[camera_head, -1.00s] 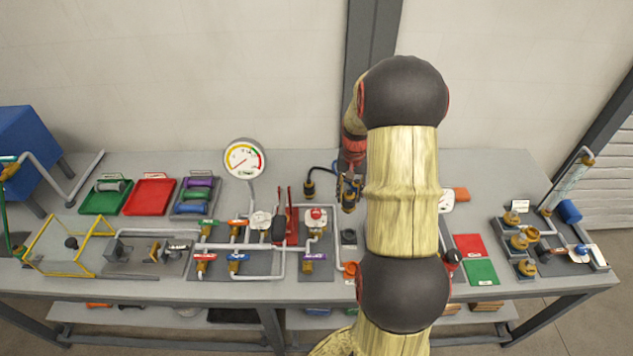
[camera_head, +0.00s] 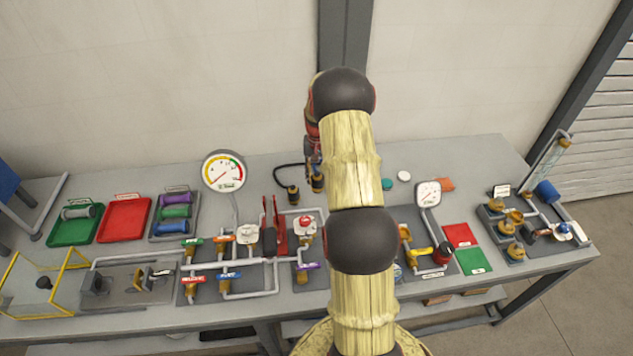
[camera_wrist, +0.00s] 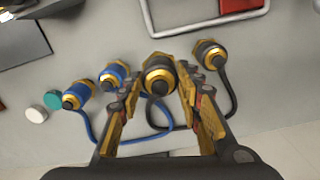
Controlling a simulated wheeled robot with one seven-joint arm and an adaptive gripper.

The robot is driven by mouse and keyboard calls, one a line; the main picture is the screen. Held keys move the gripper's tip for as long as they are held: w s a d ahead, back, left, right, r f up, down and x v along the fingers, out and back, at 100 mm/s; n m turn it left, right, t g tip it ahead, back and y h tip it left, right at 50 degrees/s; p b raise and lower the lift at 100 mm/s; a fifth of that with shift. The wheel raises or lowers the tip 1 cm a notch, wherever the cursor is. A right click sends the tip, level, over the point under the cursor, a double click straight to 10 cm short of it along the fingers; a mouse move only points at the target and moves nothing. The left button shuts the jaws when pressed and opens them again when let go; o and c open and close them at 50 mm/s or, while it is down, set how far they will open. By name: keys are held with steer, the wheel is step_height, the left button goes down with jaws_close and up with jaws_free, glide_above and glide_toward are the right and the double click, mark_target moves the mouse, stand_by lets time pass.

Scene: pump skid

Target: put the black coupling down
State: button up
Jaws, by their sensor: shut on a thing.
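My gripper (camera_wrist: 161,82) is shut on a black coupling (camera_wrist: 159,74) with a gold collar, its round end facing the wrist camera. A second black coupling (camera_wrist: 210,54) stands just right of it, and a black hose curves below. In the head view my gripper (camera_head: 315,165) is small and partly hidden by my arm. The held coupling (camera_head: 318,184) shows below it, close to the table, beside the other black coupling (camera_head: 293,195). Whether the held one touches the table cannot be told.
Two blue couplings (camera_wrist: 112,76) (camera_wrist: 77,95) with a blue hose stand left in the wrist view. Teal (camera_wrist: 53,99) and white (camera_wrist: 37,114) caps lie beyond them. In the head view, a valve manifold with a round gauge (camera_head: 223,172) stands to the left.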

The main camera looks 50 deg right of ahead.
steer(key=shift+w+d+f, duration=0.35)
steer(key=shift+w+f, duration=0.05)
steer(key=shift+f, duration=0.7)
steer(key=shift+w+d+f, duration=0.35)
steer(key=shift+f, duration=0.75)
steer(key=shift+w+d+f, duration=0.35)
steer(key=shift+w+f, duration=0.05)
steer(key=shift+f, duration=0.7)
steer(key=shift+f, duration=0.25)
steer(key=o, duration=1.3)
steer(key=shift+r, duration=0.1)
steer(key=shift+c, duration=0.2)
steer(key=shift+r, duration=0.1)
